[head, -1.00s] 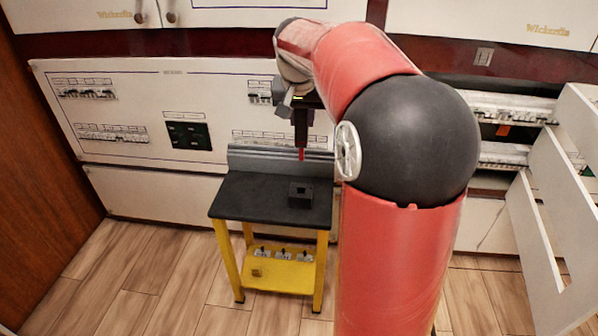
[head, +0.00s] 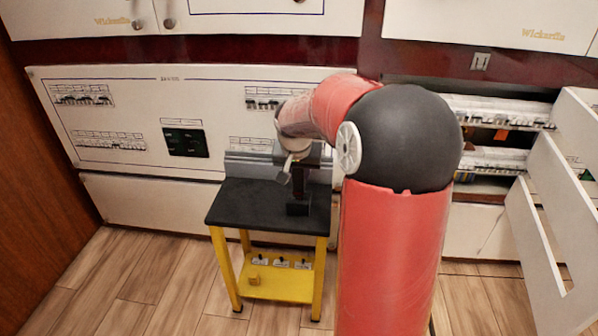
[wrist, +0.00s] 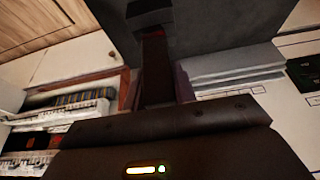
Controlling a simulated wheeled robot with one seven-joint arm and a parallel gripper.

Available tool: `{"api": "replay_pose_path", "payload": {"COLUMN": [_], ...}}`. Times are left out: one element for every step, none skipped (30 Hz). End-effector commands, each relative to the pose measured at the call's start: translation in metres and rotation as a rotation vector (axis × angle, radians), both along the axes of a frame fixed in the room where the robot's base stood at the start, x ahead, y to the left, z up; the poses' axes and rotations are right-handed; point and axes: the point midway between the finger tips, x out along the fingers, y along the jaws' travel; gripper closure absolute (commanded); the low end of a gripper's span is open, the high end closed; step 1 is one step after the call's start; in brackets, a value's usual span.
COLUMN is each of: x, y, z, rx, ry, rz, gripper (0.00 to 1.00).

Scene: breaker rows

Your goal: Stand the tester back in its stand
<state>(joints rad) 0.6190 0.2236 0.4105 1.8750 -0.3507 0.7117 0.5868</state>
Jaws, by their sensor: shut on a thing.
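The tester (head: 300,184), a slim dark upright bar, is in my gripper (head: 301,164) above the bench. In the wrist view the tester (wrist: 154,62) runs from between my jaws toward the stand, with a dark red tinge on it. The stand (head: 298,208) is a small black block on the right part of the bench top. It also shows at the top of the wrist view (wrist: 150,14). The tester's lower end meets the stand in both views. How deep it sits in the stand is hidden. My gripper is shut on the tester's upper part.
The black bench top (head: 245,205) is clear to the left of the stand. A low grey ledge (head: 245,167) runs along its back, before the white breaker panel (head: 110,115). A yellow lower shelf (head: 275,287) holds small items. Open white drawers (head: 545,215) stand at right.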

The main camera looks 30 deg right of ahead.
Motion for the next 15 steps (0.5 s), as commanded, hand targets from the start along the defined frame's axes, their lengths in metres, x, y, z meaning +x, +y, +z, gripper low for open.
{"api": "replay_pose_path", "payload": {"x": [0.0001, 0.0001, 0.0001, 0.0001, 0.0001, 0.0001, 0.0001, 0.0001, 0.0001, 0.0001, 0.0001, 0.0001, 0.0001, 0.0001, 0.0001], "y": [-0.0001, -0.0001, -0.0001, -0.0001, -0.0001, -0.0001, 0.0, 0.0, 0.0, 0.0, -0.0001, -0.0001, -0.0001, -0.0001, -0.0001], "z": [0.0005, 0.0005, 0.0002, -0.0007, -0.001, -0.0003, -0.0002, -0.0002, -0.0002, -0.0002, -0.0001, -0.0001, -0.0001, -0.0001, -0.0001], "rx": [-0.001, -0.001, -0.001, -0.001, 0.0, 0.0, 0.0, 0.0, 0.0, 0.0, 0.0, 0.0, 0.0, 0.0, 0.0], "ry": [-0.001, -0.001, -0.001, -0.001, 0.0, 0.0, 0.0, 0.0, 0.0, 0.0, 0.0, 0.0, 0.0, 0.0, 0.0], "rz": [0.0, 0.0, 0.0, 0.0, 0.0, 0.0, 0.0, 0.0, 0.0, 0.0, 0.0, 0.0, 0.0, 0.0, 0.0], "gripper": [0.97, 0.97, 0.97, 0.97, 0.72, 0.67, 0.63, 0.59, 0.53, 0.51, 0.51, 0.51, 0.51, 0.51, 0.51]}}
